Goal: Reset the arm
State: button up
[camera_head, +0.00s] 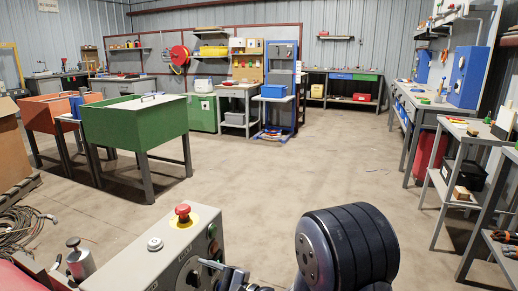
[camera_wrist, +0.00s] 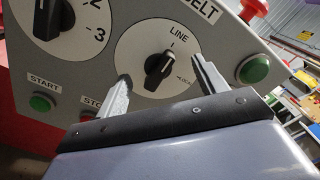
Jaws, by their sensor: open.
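My gripper (camera_wrist: 160,82) is open in the wrist view, its two fingers spread in front of a grey control panel (camera_wrist: 205,30). Between the fingers shows a black rotary knob (camera_wrist: 160,70) on a white dial marked LINE. The fingers look apart from the knob; the exact gap in depth I cannot tell. In the head view, my arm's dark round joint (camera_head: 345,248) is at the bottom, beside the grey control box (camera_head: 150,262).
The box carries a red mushroom button (camera_head: 183,212) and green buttons, one right of the dial (camera_wrist: 254,69) and one marked START (camera_wrist: 41,102). A second knob (camera_wrist: 47,18) is at the upper left. A green bin (camera_head: 135,122) stands behind left; shelves (camera_head: 460,185) line the right. The middle floor is clear.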

jog(key=shift+r+m+p, duration=0.15)
jog(key=shift+m+p, duration=2.95)
jog(key=shift+p, duration=1.45)
jog(key=m+p, duration=0.2)
jog(key=p, duration=0.1)
jog(key=shift+f+m+p, duration=0.2)
jog(key=shift+m+p, duration=0.3)
jog(key=shift+m, duration=0.2)
jog(key=shift+f, duration=0.1)
